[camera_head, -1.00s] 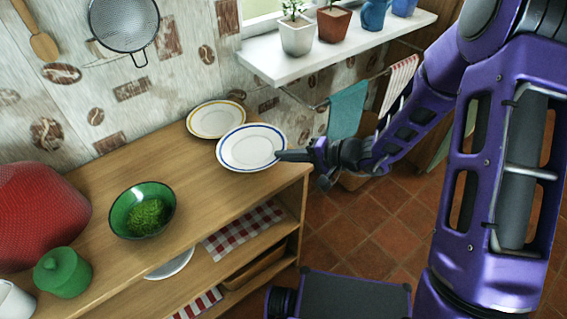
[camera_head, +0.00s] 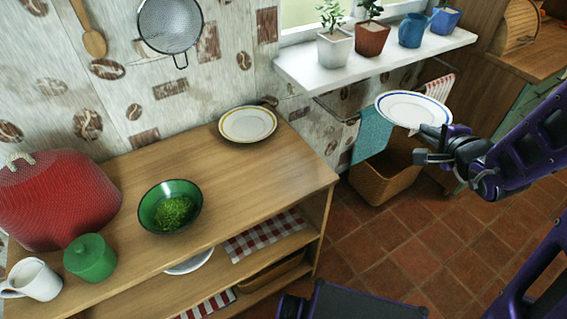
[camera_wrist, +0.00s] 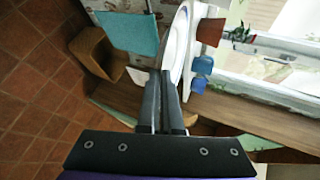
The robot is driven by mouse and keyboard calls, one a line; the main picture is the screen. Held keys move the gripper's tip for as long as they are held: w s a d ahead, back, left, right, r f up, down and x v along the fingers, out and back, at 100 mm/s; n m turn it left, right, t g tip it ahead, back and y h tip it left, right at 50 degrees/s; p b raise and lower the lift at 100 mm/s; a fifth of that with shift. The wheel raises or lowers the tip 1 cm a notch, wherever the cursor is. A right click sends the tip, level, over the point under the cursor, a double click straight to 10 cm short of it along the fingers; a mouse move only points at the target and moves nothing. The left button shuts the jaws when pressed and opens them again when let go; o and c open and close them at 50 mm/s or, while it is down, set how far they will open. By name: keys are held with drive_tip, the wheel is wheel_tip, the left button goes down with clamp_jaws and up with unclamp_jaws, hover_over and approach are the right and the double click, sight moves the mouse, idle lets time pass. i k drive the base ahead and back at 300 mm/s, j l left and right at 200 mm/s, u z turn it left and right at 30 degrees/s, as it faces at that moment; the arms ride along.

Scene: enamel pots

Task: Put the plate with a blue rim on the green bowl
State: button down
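The blue-rimmed white plate (camera_head: 414,109) is in the air right of the counter in the head view, in front of the window sill. My gripper (camera_head: 437,135) is shut on its near edge. In the wrist view the plate (camera_wrist: 179,47) shows edge-on between the fingertips of my gripper (camera_wrist: 165,80). The green bowl (camera_head: 170,207) stands upright on the wooden counter to the left, with something leafy and green inside. The plate is well apart from the bowl.
A yellow-rimmed plate (camera_head: 247,124) lies on the counter (camera_head: 235,185) near the wall. A green lidded pot (camera_head: 90,258), a white mug (camera_head: 34,279) and a red mesh cover (camera_head: 62,200) stand left of the bowl. Potted plants and blue pots line the sill (camera_head: 375,57).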

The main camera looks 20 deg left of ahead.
sight(172, 208)
drive_tip(key=k+j+u, duration=0.45)
drive_tip(key=j+u, duration=0.25)
drive_tip(key=k+j+u, duration=0.15)
drive_tip(key=j+u, duration=0.2)
drive_tip(key=j, duration=0.05)
